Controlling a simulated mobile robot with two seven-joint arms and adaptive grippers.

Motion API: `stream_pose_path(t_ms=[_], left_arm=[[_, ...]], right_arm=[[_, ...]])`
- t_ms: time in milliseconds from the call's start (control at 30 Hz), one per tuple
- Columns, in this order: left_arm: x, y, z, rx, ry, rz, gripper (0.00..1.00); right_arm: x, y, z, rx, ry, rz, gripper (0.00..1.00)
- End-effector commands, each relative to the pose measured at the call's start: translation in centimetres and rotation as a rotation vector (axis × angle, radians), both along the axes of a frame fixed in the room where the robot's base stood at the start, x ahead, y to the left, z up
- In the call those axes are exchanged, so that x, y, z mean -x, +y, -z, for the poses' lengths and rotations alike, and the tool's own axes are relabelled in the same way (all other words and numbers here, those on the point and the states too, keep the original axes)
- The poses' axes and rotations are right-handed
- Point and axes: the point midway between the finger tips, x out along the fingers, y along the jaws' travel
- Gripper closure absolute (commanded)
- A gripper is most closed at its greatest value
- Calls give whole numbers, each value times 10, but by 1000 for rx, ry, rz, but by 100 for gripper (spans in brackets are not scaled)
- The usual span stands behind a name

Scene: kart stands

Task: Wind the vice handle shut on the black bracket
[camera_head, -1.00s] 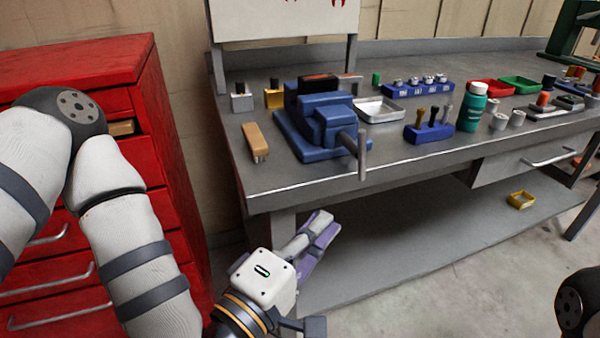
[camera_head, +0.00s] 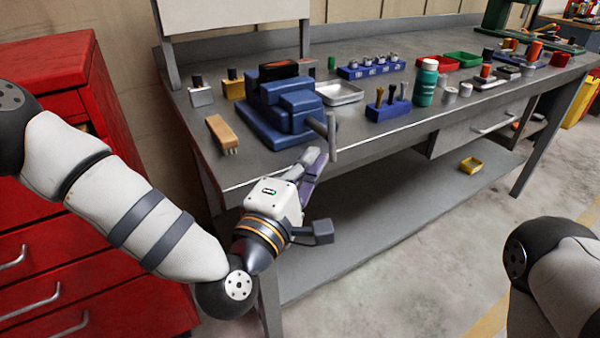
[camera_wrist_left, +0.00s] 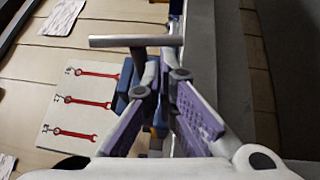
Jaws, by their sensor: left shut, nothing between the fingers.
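The blue vice (camera_head: 272,128) stands at the front left of the workbench. The dark bracket (camera_head: 279,70) lies at the top of the vice, by its jaws. The grey vice handle (camera_head: 332,138) sticks out past the bench's front edge, its bar near upright. My left gripper (camera_head: 312,160) is just below and left of the handle, with its purple-padded fingers pointing up toward it. In the left wrist view the finger tips (camera_wrist_left: 163,66) meet with nothing between them, and the handle bar (camera_wrist_left: 128,41) lies just beyond them. My right gripper is out of view.
The bench (camera_head: 240,178) holds a wooden-handled brush (camera_head: 219,131), a metal tray (camera_head: 340,93), a blue tool holder (camera_head: 388,110) and a green bottle (camera_head: 425,85). A red drawer cabinet (camera_head: 55,65) stands at left. A lower shelf (camera_head: 390,215) lies below my gripper.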

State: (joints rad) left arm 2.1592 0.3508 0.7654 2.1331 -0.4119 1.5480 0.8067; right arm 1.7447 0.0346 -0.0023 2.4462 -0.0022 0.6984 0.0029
Motion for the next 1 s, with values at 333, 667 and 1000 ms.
stream_pose_path(t_ms=[333, 667, 1000], left_arm=[[-2, -1, 1, 3, -1, 1, 100], [-9, -15, 9, 102, -68, 2, 100], [3, -10, 14, 96, -61, 2, 100]], right_arm=[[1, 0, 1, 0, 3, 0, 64], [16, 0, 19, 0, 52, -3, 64], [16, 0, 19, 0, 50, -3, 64]])
